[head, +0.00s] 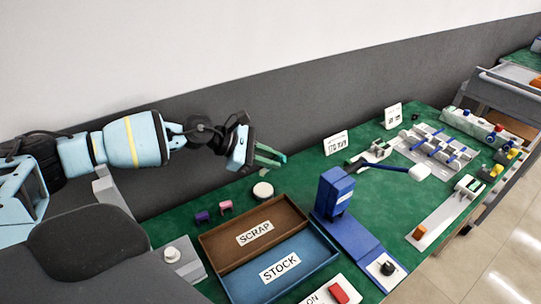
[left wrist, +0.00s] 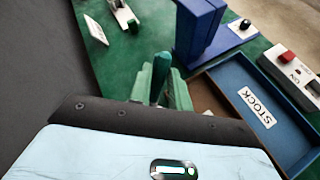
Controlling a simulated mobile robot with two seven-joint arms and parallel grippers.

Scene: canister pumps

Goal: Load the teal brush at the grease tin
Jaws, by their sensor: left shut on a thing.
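My left gripper (head: 270,156) is above the back of the green bench. In the left wrist view its green fingers (left wrist: 161,88) are shut on the dark teal brush (left wrist: 160,74). Only part of the brush shows between the fingers, and its bristles cannot be made out. A round, dark-sided tin with a pale top (head: 263,189), which looks like the grease tin, stands on the bench behind the scrap tray. It is below my left gripper in the head view, apart from it. The tin does not show in the left wrist view. My right gripper is not in view.
The brown scrap tray (head: 287,208) and blue stock tray (head: 325,244) lie in front of the tin. Purple and pink clips (head: 225,206) sit left of the tin. A grey wall backs the bench.

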